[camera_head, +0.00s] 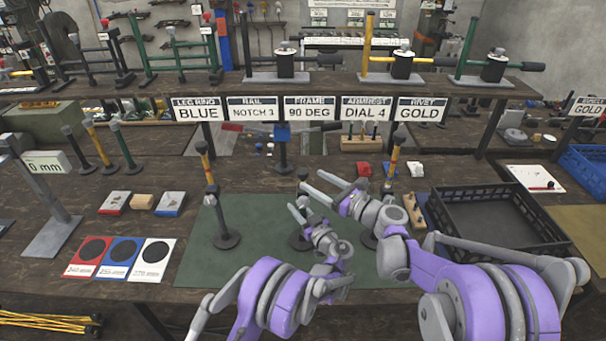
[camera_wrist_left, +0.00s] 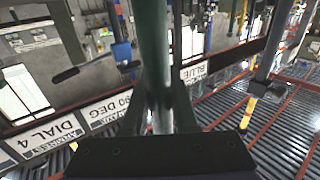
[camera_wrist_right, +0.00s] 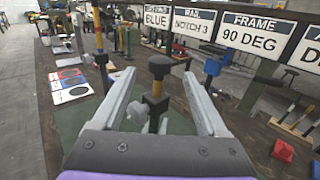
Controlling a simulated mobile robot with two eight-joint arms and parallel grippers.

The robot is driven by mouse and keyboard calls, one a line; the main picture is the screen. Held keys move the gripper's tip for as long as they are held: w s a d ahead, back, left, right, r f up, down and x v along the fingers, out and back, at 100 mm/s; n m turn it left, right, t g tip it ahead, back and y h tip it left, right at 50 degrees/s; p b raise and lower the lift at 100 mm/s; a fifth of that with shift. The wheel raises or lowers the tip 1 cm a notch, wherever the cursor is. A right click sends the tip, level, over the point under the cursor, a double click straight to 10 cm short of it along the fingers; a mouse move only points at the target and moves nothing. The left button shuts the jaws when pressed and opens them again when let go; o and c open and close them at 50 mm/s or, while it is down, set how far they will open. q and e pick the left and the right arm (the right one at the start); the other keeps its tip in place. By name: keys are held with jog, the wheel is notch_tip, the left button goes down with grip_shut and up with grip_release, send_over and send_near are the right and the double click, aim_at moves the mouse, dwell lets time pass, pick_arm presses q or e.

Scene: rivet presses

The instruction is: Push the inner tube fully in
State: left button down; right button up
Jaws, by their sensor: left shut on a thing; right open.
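Three upright tube posts stand on the green mat (camera_head: 265,215). The left post (camera_head: 222,215) has a yellow inner tube showing at its top. The right post (camera_head: 392,165) also shows yellow and is partly behind my right arm. My left gripper (camera_head: 300,213) is shut on the middle post's dark tube (camera_wrist_left: 153,50), low on the post. In the right wrist view a post with a dark knob (camera_wrist_right: 159,66) and a black collar with some yellow stands between and beyond the fingers of my right gripper (camera_wrist_right: 165,88). That gripper is open and empty, near the middle post's top.
A black crate (camera_head: 500,240) is at the right, beside a wooden block with pegs (camera_head: 413,212). Red, blue and white cards (camera_head: 118,258) lie left of the mat. A sign row (camera_head: 310,108) and a shelf (camera_head: 290,80) with presses span the back.

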jog(key=shift+v, duration=1.7)
